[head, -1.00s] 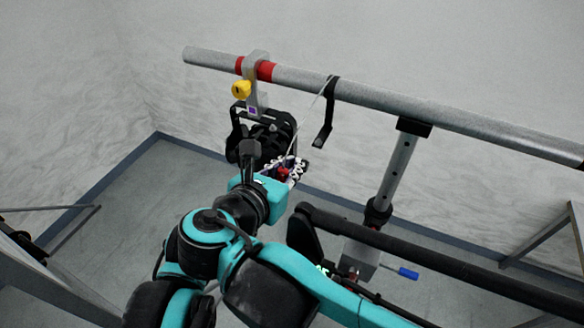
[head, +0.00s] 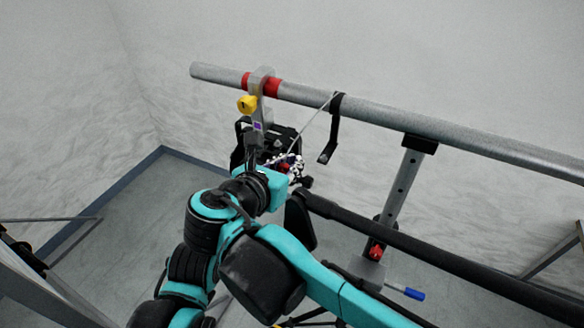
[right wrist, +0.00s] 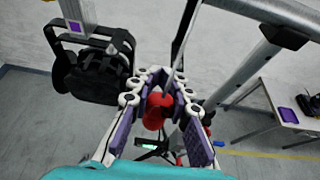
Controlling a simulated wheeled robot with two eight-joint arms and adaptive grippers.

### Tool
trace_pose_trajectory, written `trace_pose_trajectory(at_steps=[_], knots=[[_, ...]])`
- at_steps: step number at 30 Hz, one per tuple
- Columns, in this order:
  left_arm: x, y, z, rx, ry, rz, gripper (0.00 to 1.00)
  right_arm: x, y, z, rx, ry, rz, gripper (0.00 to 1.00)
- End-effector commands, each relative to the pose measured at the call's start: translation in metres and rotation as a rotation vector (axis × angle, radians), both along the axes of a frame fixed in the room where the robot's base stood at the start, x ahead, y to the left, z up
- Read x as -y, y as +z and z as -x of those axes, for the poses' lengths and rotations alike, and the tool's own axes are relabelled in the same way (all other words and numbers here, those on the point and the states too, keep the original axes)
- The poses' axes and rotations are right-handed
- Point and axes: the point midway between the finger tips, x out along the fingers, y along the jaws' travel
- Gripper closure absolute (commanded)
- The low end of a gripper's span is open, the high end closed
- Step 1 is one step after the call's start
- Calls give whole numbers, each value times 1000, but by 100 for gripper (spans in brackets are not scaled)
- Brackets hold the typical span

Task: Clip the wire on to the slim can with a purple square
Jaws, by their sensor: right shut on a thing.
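The slim can (head: 243,140) is black and hangs under the bar from a grey clamp. The purple square (head: 257,127) is on its hanger and also shows in the right wrist view (right wrist: 74,27), where the can (right wrist: 85,78) is at upper left. The thin wire (head: 319,118) runs from the bar by a black strap down to my right gripper (head: 290,161). That gripper, also in the right wrist view (right wrist: 163,84), is shut on the wire's end, just right of the can and partly overlapping it in the head view. A red part shows between its fingers. My left gripper is out of view.
A grey bar (head: 460,148) crosses above, on a post with a red knob (head: 376,252). A yellow knob (head: 247,104) is on the clamp. A black strap (head: 328,150) hangs from the bar. A black pole (head: 420,250) lies at lower right. A table (right wrist: 288,108) stands at right.

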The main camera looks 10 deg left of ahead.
Motion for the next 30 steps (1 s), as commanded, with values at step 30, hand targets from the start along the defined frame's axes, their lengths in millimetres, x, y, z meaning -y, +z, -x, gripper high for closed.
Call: trace_pose_trajectory(at_steps=[30], knots=[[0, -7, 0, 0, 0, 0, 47, -15, -1, -52, 0, 0, 0, 100]])
